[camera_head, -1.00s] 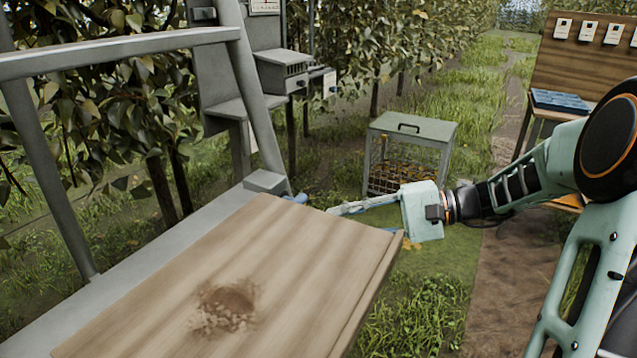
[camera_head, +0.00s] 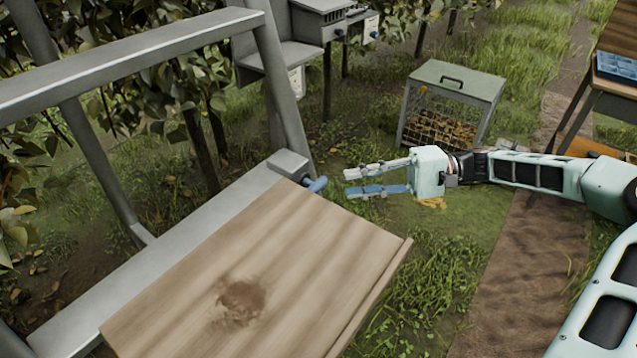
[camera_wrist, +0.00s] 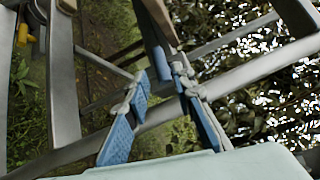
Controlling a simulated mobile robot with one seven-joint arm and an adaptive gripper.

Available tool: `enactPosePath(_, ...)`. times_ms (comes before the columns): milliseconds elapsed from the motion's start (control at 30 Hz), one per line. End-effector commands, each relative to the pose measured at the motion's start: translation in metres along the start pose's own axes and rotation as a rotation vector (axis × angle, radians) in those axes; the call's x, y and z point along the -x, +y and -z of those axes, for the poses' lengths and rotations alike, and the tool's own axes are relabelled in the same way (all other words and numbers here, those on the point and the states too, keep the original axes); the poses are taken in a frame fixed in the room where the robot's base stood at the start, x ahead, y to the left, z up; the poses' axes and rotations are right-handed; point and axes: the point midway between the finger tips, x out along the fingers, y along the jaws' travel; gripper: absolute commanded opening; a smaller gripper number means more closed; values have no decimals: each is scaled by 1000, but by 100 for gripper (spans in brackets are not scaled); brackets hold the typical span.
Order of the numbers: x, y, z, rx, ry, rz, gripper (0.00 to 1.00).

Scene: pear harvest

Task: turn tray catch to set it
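The wooden tray (camera_head: 270,265) is tilted on a grey metal frame, with a brown smudge on its board. In the wrist view, the open fingers with blue pads (camera_wrist: 159,82) point toward a blue piece (camera_wrist: 161,62), seemingly the catch, just beyond the fingertips. Whether they touch it is not clear.
A grey rail (camera_head: 140,62) and posts of the frame stand at left. A grey cage-like crate (camera_head: 450,105) stands on the grass behind my gripper. A wooden bench with a blue tray (camera_head: 615,68) is at the far right.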

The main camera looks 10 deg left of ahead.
Motion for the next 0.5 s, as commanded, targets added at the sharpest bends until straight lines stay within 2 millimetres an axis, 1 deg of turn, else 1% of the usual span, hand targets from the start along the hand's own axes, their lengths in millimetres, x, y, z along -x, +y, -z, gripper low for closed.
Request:
enactPosePath(33,-9,1,-1,0,-5,0,23)
enactPosePath(300,-60,1,-1,0,-4,0,23)
enactPosePath(400,-76,1,-1,0,-3,0,23)
enactPosePath(500,-87,1,-1,1,-2,-1,23)
